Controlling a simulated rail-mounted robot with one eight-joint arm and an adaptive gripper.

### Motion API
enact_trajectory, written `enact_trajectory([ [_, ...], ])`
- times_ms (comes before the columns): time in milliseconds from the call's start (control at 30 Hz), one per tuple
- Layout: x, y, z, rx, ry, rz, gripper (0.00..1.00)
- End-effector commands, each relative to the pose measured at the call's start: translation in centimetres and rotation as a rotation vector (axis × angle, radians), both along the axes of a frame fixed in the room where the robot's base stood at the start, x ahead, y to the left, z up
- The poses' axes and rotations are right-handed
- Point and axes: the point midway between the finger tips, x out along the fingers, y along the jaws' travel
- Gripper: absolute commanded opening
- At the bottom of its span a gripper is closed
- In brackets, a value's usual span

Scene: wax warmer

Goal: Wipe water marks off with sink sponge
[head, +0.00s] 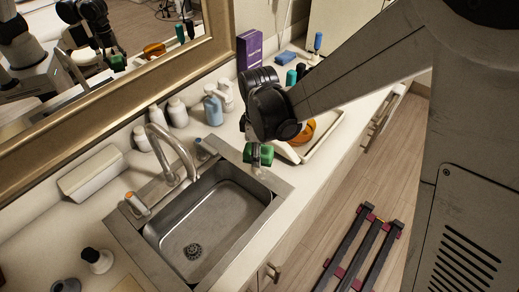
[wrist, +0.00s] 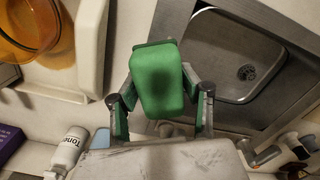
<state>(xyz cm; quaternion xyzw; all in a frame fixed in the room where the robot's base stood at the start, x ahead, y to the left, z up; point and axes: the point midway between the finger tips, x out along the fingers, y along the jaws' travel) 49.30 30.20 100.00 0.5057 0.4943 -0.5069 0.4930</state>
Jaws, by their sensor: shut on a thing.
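A green sponge (head: 259,155) is held by my gripper (head: 257,148) above the back right corner of the sink surround. In the wrist view the sponge (wrist: 161,82) sits between the two fingers of my gripper (wrist: 160,100), which are shut on it. I cannot tell whether the sponge touches the counter. The steel sink (head: 212,215) is empty, with a drain at its bottom; it also shows in the wrist view (wrist: 225,50). No water marks can be made out clearly; the surface under the sponge is hidden.
A curved faucet (head: 170,150) rises behind the basin. A pale tray (head: 322,140) with an orange bowl (head: 303,133) stands right of my gripper. Bottles (head: 213,110) and a purple box (head: 249,48) line the back. The counter front right of the sink is clear.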

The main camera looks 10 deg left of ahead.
Motion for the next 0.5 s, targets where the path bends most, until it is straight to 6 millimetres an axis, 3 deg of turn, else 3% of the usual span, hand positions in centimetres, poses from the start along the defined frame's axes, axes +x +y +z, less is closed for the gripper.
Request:
enact_trajectory([
  [500, 0.0, 0.0, -4.8, 0.0, 0.0, 0.0, 0.18],
])
